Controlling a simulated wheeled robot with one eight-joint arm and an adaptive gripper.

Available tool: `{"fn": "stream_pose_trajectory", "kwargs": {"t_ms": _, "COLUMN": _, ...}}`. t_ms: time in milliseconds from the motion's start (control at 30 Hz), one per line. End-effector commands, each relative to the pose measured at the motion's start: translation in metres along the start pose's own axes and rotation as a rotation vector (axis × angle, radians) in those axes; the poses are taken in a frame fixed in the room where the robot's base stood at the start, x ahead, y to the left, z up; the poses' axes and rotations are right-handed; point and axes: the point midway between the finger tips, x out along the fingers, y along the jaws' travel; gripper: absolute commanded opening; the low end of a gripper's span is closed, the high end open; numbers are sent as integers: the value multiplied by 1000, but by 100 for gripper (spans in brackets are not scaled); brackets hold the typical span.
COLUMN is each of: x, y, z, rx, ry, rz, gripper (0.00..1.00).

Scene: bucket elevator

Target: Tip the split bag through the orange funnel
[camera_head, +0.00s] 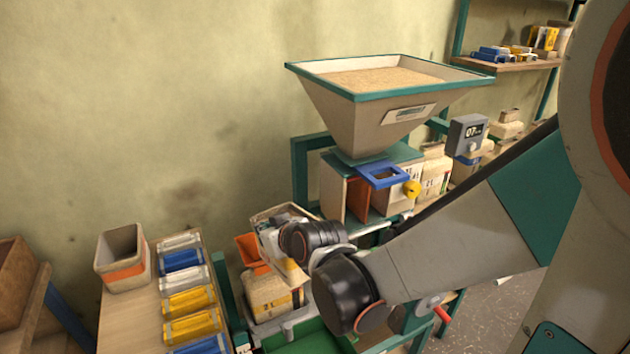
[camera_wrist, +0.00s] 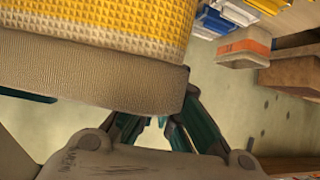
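My gripper (camera_head: 278,238) is shut on the split bag (camera_head: 284,212), a beige bag with an open-looking rim, held in the air at the lower middle of the head view. The wrist view shows a large yellow-and-tan woven surface with a tan band, likely the same bag (camera_wrist: 110,75), partly covering the green fingers (camera_wrist: 165,130). The orange funnel (camera_head: 250,246) is just left of and below the held bag and partly hidden by it. A printed beige-and-yellow bag (camera_head: 268,296) stands below the funnel. Whether the funnel sits in its mouth is unclear.
A large grain-filled hopper (camera_head: 395,112) stands behind on a green frame. A table (camera_head: 125,318) at left carries a bin with an orange band (camera_head: 122,262) and several blue, white and yellow packets. A green surface (camera_head: 305,338) lies below my wrist. Shelves stand at back right.

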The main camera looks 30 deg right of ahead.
Motion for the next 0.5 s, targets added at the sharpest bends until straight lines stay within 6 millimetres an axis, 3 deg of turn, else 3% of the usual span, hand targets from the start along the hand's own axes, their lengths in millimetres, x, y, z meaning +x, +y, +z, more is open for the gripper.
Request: {"fn": "stream_pose_trajectory", "kwargs": {"t_ms": 500, "x": -2, "y": -1, "z": -6, "rx": -3, "ry": -45, "rz": -1, "gripper": 0}}
